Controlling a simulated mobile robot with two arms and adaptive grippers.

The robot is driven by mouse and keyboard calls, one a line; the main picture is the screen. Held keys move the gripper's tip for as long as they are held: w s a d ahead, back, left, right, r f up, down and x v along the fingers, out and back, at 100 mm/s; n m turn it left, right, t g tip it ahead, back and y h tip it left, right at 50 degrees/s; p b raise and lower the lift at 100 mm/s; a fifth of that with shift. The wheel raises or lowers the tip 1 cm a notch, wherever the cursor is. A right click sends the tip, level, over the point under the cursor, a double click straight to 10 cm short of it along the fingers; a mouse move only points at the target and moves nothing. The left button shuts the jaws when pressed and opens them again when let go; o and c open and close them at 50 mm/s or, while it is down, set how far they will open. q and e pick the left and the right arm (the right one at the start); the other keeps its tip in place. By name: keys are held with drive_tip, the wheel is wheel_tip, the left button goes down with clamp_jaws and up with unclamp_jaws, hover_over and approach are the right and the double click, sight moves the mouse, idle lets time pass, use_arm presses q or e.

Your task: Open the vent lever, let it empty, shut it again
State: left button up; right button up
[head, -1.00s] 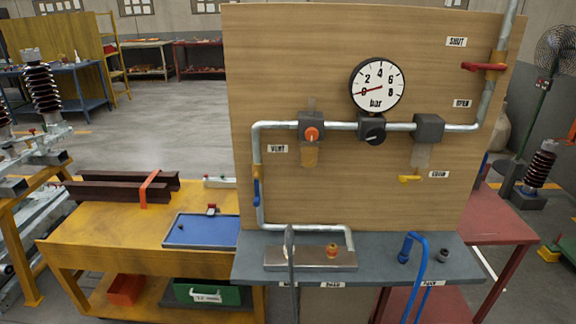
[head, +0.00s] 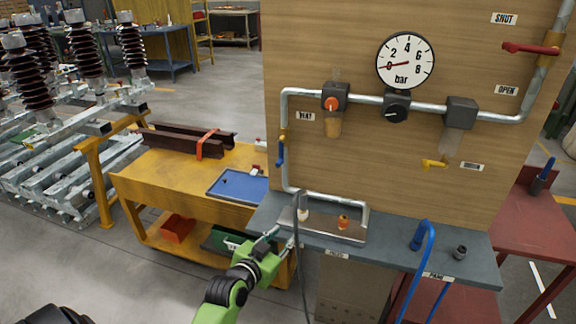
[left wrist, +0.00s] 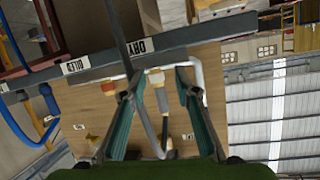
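The board carries a VENT label (head: 306,116) between the left pipe and an orange-knobbed unit (head: 334,103). A blue lever (head: 281,152) hangs along the left vertical pipe below that label. A red lever (head: 530,48) lies across the right pipe between the SHUT (head: 504,18) and OPEN (head: 507,90) labels. A yellow lever (head: 434,163) sits below the right bowl. The gauge (head: 405,61) needle points at about 0. My left gripper (head: 280,240) is low before the bench, below and apart from the blue lever. Its fingers (left wrist: 154,92) stand apart in the left wrist view.
The grey bench (head: 465,267) carries a metal plate (head: 322,229) with fittings and a blue hose (head: 427,232). A dark upright rod or hose (head: 299,260) stands near my left gripper. A yellow cart (head: 142,181) with a blue tray (head: 236,187) is on the left.

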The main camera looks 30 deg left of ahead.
sight(277, 167)
use_arm(q)
drive_tip(key=w+a+r+n+t+y, duration=0.1)
drive_tip(key=a+r+t, duration=0.15)
drive_tip(key=r, duration=0.45)
drive_tip(key=a+r+t+y, duration=0.1)
drive_tip(key=a+r+y, duration=0.1)
drive_tip(key=a+r, duration=0.3)
drive_tip(key=shift+g, duration=0.25)
drive_tip(key=x, duration=0.4)
drive_tip(key=d+p+x, duration=0.1)
drive_tip(key=x, duration=0.3)
drive_tip(key=r+p+x, duration=0.1)
drive_tip(key=x, duration=0.4)
drive_tip(key=shift+w+d, duration=0.15)
drive_tip(key=shift+w, duration=0.1)
clamp_jaws()
